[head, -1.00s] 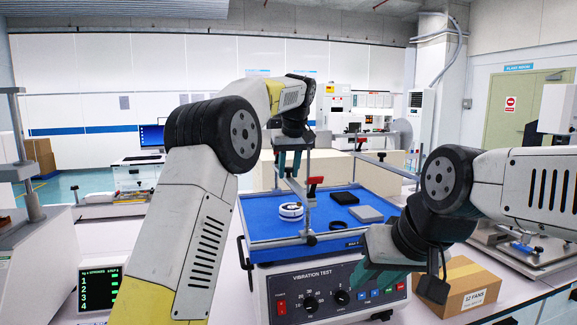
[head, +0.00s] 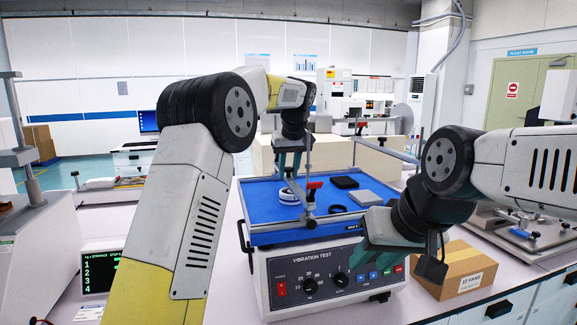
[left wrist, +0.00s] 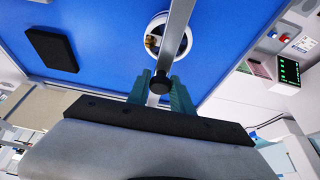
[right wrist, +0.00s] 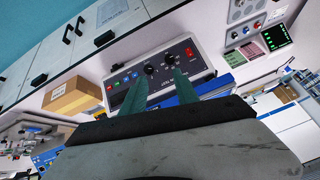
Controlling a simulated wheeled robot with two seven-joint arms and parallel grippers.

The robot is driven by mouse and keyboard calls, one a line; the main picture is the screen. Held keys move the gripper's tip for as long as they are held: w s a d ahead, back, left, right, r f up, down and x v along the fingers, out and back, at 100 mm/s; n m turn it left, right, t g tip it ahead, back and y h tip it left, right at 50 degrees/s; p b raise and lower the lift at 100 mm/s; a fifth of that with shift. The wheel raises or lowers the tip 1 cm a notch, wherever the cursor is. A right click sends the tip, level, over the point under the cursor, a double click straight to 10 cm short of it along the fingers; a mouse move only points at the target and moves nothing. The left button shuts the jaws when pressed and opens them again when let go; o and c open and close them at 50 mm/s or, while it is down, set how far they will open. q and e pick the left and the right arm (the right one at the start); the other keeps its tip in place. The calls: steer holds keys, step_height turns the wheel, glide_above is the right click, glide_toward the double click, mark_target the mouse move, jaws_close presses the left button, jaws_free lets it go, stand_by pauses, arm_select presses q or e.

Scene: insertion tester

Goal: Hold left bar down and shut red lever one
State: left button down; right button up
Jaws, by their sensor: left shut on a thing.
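My left gripper (head: 288,168) is over the blue table of the vibration tester and shut on the left bar. In the left wrist view the bar (left wrist: 178,32) is a grey metal strip running between the gripper's fingers (left wrist: 160,88), with a black knob (left wrist: 159,82) there. The bar passes over a white round part (head: 287,197). A red-handled lever (head: 313,186) stands at the bar's near end, beside an upright rod. My right gripper (head: 368,238) is in front of the tester's right side, away from the lever. Its fingers (right wrist: 160,78) are apart and empty.
A black block (head: 344,182) and a grey block (head: 365,198) lie on the blue table (head: 265,230). The control panel (head: 330,275) faces me. A cardboard box (head: 455,270) stands at the right. Another red-handled lever (head: 382,141) is at the back right.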

arm_select(q)
steer(key=shift+f, duration=0.95)
arm_select(e)
steer(key=c, duration=0.3)
steer(key=shift+n+g, duration=0.7)
steer(key=w+r, duration=0.2)
steer(key=r, duration=0.1)
steer(key=w+a+r, duration=0.1)
steer(key=w+r, duration=0.1)
steer(key=r, duration=0.1)
steer(key=w+a+r, duration=0.1)
steer(key=w+r, duration=0.2)
jaws_close()
steer(key=n+g+h, duration=0.1)
steer(key=g, duration=0.1)
glide_toward(312, 194)
steer(key=x, duration=0.5)
steer(key=shift+w+f, duration=0.15)
steer(key=shift+w, duration=0.3)
